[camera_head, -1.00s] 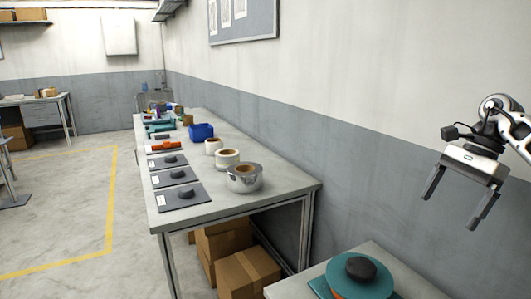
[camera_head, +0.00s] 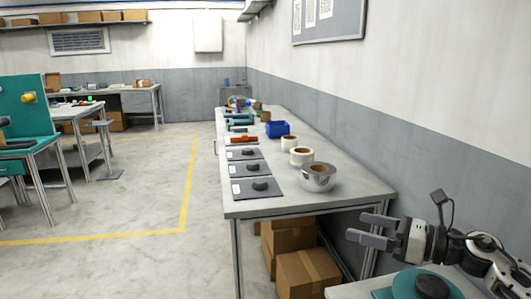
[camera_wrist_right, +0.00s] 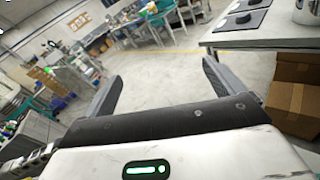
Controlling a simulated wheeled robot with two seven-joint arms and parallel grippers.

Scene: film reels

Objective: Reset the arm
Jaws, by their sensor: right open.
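My right gripper (camera_head: 372,231) is at the lower right of the head view, with its two fingers apart and pointing left. Nothing is between the fingers. It is near the front right end of the long table and above the nearer table's teal disc. In the right wrist view, the fingers (camera_wrist_right: 158,88) are spread, with open floor beyond them. My left gripper is in neither view.
A teal disc (camera_head: 405,285) with a black knob lies on a nearer table. Cardboard boxes (camera_head: 308,270) are under the long table.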

